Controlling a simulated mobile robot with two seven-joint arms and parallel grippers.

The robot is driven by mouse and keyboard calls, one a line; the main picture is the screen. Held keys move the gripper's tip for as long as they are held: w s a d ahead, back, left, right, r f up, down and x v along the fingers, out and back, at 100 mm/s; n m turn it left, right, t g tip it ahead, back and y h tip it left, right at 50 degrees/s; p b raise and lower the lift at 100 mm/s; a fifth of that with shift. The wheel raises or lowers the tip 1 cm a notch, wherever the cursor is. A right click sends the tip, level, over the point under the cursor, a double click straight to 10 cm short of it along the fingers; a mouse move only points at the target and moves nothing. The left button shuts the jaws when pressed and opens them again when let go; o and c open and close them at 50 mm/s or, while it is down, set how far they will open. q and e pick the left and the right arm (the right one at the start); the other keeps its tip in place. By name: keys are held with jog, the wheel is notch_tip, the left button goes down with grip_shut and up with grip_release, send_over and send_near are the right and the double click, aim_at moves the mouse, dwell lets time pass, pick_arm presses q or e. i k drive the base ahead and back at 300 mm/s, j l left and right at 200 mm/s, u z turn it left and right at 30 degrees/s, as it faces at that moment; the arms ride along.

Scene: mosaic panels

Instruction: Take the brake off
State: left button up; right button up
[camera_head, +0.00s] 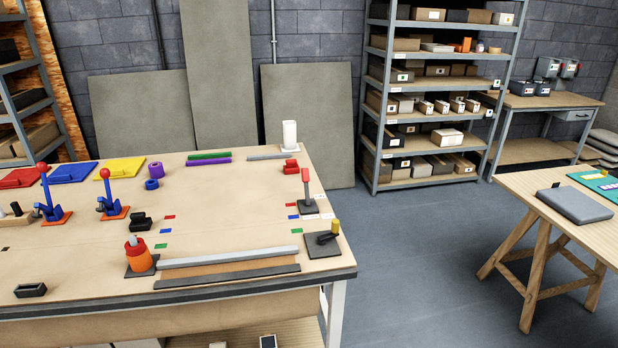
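No part is marked as the brake, so I cannot tell which lever it is. Two blue levers with red ball knobs stand upright on orange-red bases at the table's left, one further left (48,203) and one to its right (106,195). A grey upright lever with a red top (307,193) stands on a dark base near the table's right edge. Below it, a dark handle with a yellow knob (328,236) sits on a square black plate (322,247). Neither of my grippers is in view.
The wooden workbench (210,220) also carries an orange-red cylinder (139,256), a grey bar (228,256) and coloured plates (120,167). A shelf rack (437,86) stands behind. A second table (540,190) stands right, with open floor (420,260) between.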

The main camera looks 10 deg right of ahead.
aim_at(305, 176)
jog(key=i+l+u, duration=0.15)
jog(key=l, duration=0.15)
jog(key=i+l+u, duration=0.1)
jog(key=l, duration=0.25)
jog(key=i+l+u, duration=0.15)
jog(key=l, duration=0.2)
jog(key=i+l+u, duration=0.1)
jog(key=l, duration=0.25)
jog(key=i+l+u, duration=0.15)
jog(key=l, duration=0.25)
jog(key=i+l+u, duration=0.1)
jog(key=l, duration=0.3)
jog(key=l+u, duration=0.4)
jog(key=l, duration=0.65)
jog(key=l+u, duration=0.1)
jog(key=l, duration=0.25)
jog(key=k+l, duration=0.15)
jog(key=l, duration=0.2)
jog(key=l+u, duration=0.15)
jog(key=l, duration=0.2)
jog(key=k, duration=0.05)
